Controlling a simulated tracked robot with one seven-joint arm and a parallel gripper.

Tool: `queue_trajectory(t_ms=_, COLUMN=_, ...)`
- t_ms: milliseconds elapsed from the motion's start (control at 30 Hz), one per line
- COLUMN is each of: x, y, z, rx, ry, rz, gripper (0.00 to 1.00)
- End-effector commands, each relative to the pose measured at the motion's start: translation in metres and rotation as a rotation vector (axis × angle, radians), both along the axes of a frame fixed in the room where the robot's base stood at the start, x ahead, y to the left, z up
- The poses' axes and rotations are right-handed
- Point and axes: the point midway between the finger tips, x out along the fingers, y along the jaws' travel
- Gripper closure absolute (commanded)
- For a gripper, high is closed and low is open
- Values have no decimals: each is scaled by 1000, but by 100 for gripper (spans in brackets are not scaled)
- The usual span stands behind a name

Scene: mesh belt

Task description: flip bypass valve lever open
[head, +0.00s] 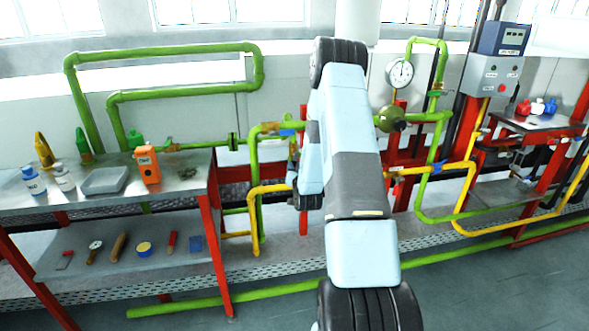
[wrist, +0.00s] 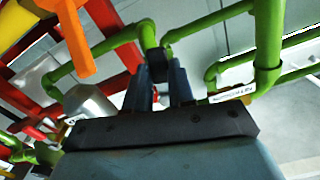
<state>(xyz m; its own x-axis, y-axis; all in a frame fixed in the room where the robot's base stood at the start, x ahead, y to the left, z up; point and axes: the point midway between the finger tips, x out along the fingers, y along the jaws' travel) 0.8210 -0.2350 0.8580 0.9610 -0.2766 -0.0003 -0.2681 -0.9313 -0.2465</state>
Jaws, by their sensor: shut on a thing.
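In the wrist view, the two dark fingers of my gripper (wrist: 162,85) reach up to the green pipe. They are shut on a small dark piece (wrist: 157,66) at the pipe's bend; I cannot tell whether this piece is the bypass valve lever. An orange bar (wrist: 72,38) shows to the left of the fingers, apart from them. In the head view, my arm covers the gripper and the pipes behind it. A blue lever (head: 287,132) shows on the green pipe just left of my arm, and another blue handle (head: 395,177) sits on the yellow pipe to its right.
A workbench (head: 200,180) with bottles, a grey tray (head: 104,181) and an orange device (head: 147,165) stands at the left. A pressure gauge (head: 399,73) and a control box (head: 490,76) are at the right. Green and yellow pipes and red posts crowd around my arm.

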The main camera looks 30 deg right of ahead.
Motion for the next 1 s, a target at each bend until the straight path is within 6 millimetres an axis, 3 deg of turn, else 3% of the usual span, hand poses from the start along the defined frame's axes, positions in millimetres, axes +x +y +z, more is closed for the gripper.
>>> queue_trajectory(t_ms=433, x=-3, y=-9, z=-2, rx=-232, ry=69, rz=1, gripper=100)
queue_trajectory(t_ms=767, x=-4, y=-11, z=-2, rx=-256, ry=75, rz=-1, gripper=100)
queue_trajectory(t_ms=800, x=-4, y=-11, z=-2, rx=-256, ry=75, rz=-1, gripper=74)
queue_trajectory(t_ms=1000, x=-3, y=-11, z=-2, rx=-255, ry=75, rz=-1, gripper=54)
